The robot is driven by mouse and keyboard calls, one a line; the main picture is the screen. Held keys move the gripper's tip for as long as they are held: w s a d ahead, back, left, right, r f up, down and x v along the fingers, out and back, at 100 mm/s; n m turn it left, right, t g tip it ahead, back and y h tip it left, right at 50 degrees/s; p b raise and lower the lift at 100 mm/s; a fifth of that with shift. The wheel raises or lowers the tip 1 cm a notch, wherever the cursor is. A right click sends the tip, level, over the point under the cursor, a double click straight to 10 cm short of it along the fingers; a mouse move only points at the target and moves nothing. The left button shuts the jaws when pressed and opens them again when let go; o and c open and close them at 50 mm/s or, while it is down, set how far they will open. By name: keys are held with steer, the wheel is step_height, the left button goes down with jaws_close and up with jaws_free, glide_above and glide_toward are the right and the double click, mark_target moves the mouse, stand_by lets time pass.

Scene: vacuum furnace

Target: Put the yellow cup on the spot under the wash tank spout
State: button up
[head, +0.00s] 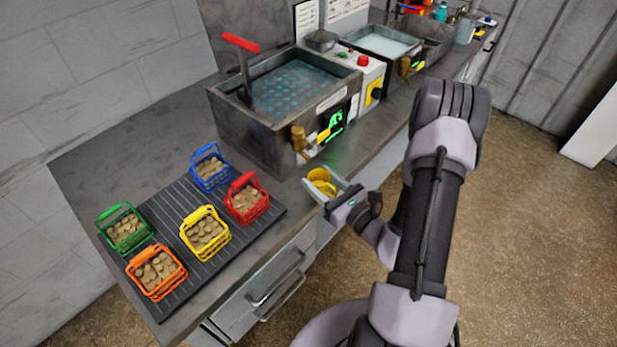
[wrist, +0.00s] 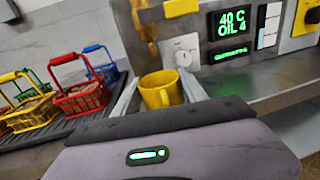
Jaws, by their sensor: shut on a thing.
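The yellow cup (head: 321,180) is between the two light grey fingers of my gripper (head: 324,186), over the counter's front edge. In the wrist view the cup (wrist: 162,90) looks nearly upright, with its handle towards me. The nearest tank (head: 291,90) has a basket-like grid under blue liquid, a brass spout (head: 299,139) and a yellow lever. Its green display (wrist: 232,22) reads 40 C and OIL 4. The cup is in front of this spout and lower, apart from it. I cannot make out a marked spot on the counter.
A ribbed dark mat (head: 187,232) to the left holds blue, red (head: 247,198), yellow, green and orange baskets of discs. A second tank (head: 383,42) with another spout and a control box (head: 366,75) stand farther back. Drawer handles (head: 277,280) stick out below the counter.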

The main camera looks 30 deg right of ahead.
steer(key=w, duration=0.3)
steer(key=shift+a, duration=0.3)
steer(key=shift+w+a+f+b, duration=0.15)
steer(key=shift+w+f+b, duration=0.4)
steer(key=shift+f+b, duration=0.2)
steer(key=shift+f, duration=0.15)
steer(key=o, duration=1.4)
steer(key=shift+c, duration=0.2)
